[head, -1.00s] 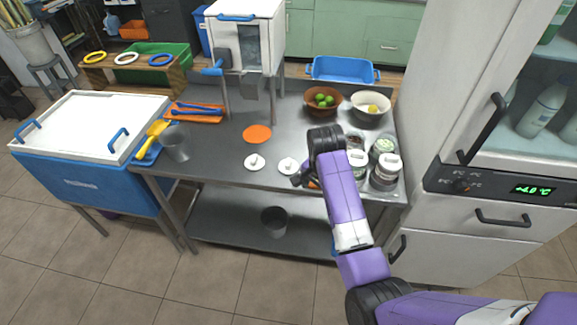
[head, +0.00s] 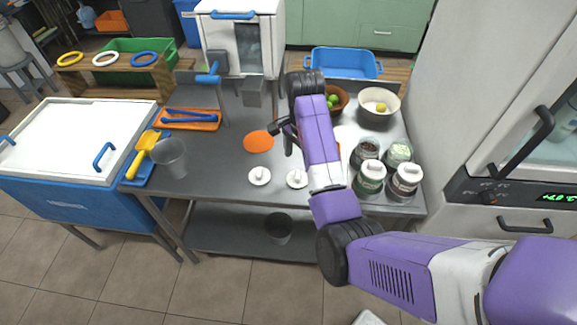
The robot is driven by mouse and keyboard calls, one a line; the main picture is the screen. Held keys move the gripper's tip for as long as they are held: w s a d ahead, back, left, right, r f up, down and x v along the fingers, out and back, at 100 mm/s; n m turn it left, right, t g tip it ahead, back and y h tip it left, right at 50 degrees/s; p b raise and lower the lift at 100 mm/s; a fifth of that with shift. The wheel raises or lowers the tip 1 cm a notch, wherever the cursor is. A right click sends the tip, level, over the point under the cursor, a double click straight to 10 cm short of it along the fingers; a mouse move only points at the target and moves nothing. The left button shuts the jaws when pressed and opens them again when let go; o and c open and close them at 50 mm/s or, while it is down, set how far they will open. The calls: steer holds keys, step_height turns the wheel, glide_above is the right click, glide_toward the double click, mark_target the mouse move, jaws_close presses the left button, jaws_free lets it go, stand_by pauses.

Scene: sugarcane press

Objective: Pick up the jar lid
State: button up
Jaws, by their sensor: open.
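Two white jar lids with knobs lie flat on the steel table: the left lid (head: 259,177) and the right lid (head: 297,179). My gripper (head: 283,137) is open, seemingly empty, beyond the two loose lids and right of the orange disc (head: 258,142). My arm partly hides it.
A brown bowl (head: 341,110) with green fruit and a cream bowl (head: 376,116) with yellow fruit stand behind my arm. The white press (head: 220,50) is at the back. A grey cup (head: 171,163) and an orange tray (head: 200,125) are at left. A fridge (head: 470,80) borders the right.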

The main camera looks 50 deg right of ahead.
mark_target(298, 173)
steer(key=shift+w+d+f, duration=0.1)
steer(key=shift+w+f, duration=0.05)
steer(key=shift+w, duration=0.25)
steer(key=shift+w+f, duration=0.1)
steer(key=shift+f, duration=0.2)
steer(key=shift+d+f+p, duration=0.1)
steer(key=shift+f+p, duration=0.6)
steer(key=shift+f, duration=2.75)
steer(key=c, duration=1.4)
steer(key=shift+r, duration=0.15)
